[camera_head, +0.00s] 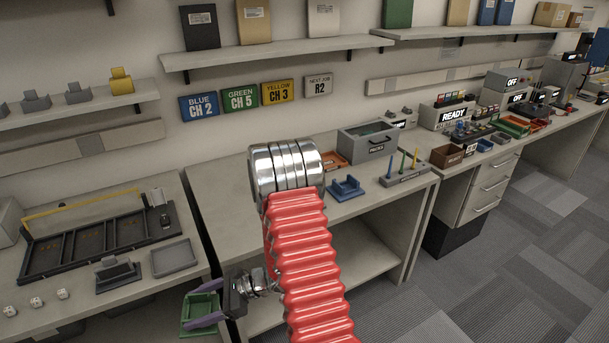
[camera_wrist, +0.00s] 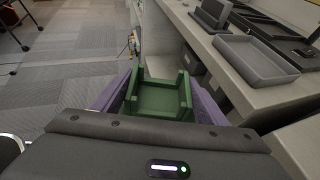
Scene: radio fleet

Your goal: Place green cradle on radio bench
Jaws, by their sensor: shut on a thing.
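The green cradle (camera_wrist: 160,98) is between the purple fingers of my gripper (camera_wrist: 158,105) in the wrist view. In the head view, my gripper (camera_head: 204,309) is at the lower left, shut on the green cradle (camera_head: 196,312). It holds the cradle in front of the benches, near the gap between the left bench and the middle bench. The middle bench (camera_head: 225,190) carries a blue cradle (camera_head: 346,188). Which bench is the radio bench cannot be read from a label. My red ribbed arm hides part of the middle bench.
The left bench holds a black divided tray (camera_head: 97,240), a grey tray (camera_head: 174,258) and several small white cubes. On the middle bench are a grey bin (camera_head: 368,143), an orange tray (camera_head: 333,161) and a holder with coloured sticks (camera_head: 404,175). The middle bench's left part looks clear.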

